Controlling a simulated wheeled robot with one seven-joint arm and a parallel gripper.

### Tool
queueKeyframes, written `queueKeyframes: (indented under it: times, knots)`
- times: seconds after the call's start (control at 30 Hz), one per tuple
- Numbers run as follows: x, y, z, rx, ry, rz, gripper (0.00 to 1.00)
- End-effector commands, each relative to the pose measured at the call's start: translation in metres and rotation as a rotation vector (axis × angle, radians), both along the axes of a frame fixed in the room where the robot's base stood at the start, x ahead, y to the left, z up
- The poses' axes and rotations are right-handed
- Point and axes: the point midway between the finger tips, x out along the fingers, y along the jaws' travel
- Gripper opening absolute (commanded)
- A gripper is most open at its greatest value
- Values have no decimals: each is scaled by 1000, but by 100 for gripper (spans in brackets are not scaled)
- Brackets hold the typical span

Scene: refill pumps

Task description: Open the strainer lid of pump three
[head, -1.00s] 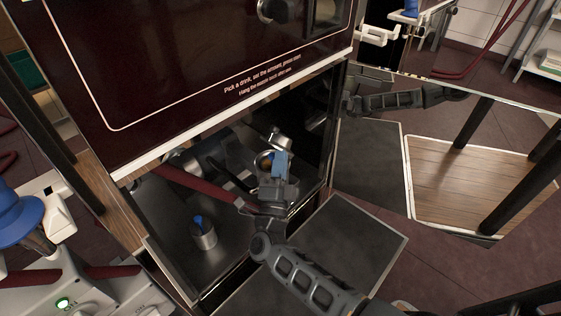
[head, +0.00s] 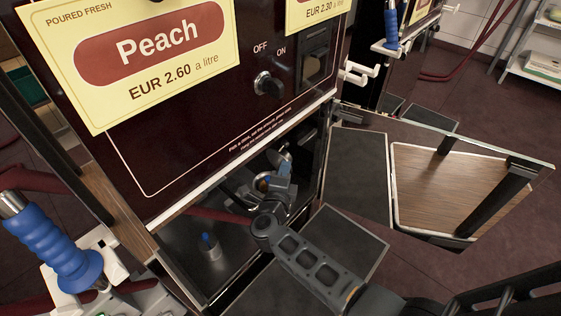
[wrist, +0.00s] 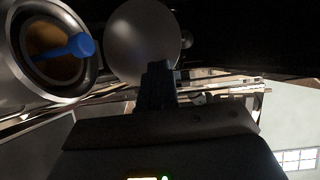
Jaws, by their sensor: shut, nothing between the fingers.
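In the wrist view the strainer (wrist: 25,85) is a metal cylinder with an open round mouth. Amber-brown shows inside it with a blue handle (wrist: 70,48). The round grey strainer lid (wrist: 140,35) stands swung up beside the mouth, off the opening. My gripper (wrist: 157,75) is shut and empty, its tips in front of the lid's lower edge; I cannot tell whether they touch it. In the head view the lid (head: 284,160) is raised inside the open cabinet, with my gripper (head: 283,180) just below it, partly hiding the strainer.
A small metal cup with a blue top (head: 209,246) stands on the cabinet floor to the left. A dark red hose (head: 212,213) crosses the cabinet. The pump's front panel with a Peach sign (head: 155,50) overhangs the opening. The open door (head: 455,185) lies to the right.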

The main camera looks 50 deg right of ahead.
Motion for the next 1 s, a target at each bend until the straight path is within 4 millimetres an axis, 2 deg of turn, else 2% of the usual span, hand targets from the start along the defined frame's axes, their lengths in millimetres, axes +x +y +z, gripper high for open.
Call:
queueKeyframes:
  times: [0.03, 0.3, 0.6, 1.0]
  knots:
    - [0, -3, 12, 36, 0, -1, 0]
    - [0, -17, 10, 203, -1, 0, 0]
    - [0, -26, 8, 196, 0, 0, 0]
    - [0, -28, 7, 194, -1, 0, 0]
